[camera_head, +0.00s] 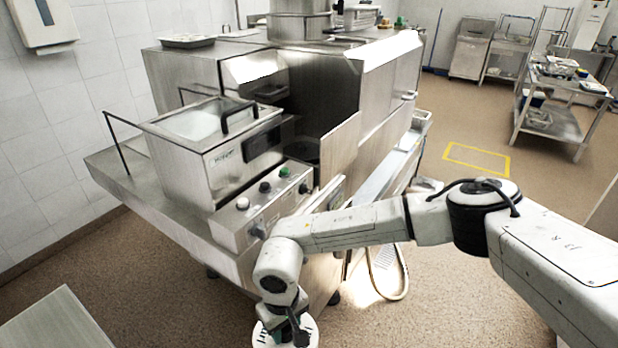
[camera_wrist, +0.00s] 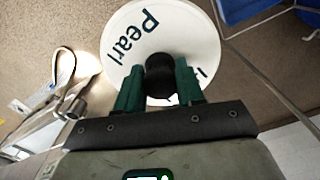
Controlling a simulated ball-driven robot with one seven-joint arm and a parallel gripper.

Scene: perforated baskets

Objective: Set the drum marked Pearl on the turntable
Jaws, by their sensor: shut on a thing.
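The drum marked Pearl (camera_wrist: 187,32) has a round white top with dark lettering and a black knob in the middle, seen in the wrist view. My gripper (camera_wrist: 160,80) has its green fingers closed on either side of that knob. In the head view, the drum (camera_head: 263,333) hangs under my gripper (camera_head: 298,322) at the bottom edge, partly cut off, in front of the steel machine. Its underside is hidden. I cannot make out a turntable for certain in either view.
A steel machine (camera_head: 240,240) with a lidded tank (camera_head: 185,165) and control knobs stands beside my arm. A grey surface (camera_head: 50,325) is at lower left. A hose (camera_head: 400,275) reaches the floor. Blue baskets (camera_wrist: 240,10) show at the wrist view's top right.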

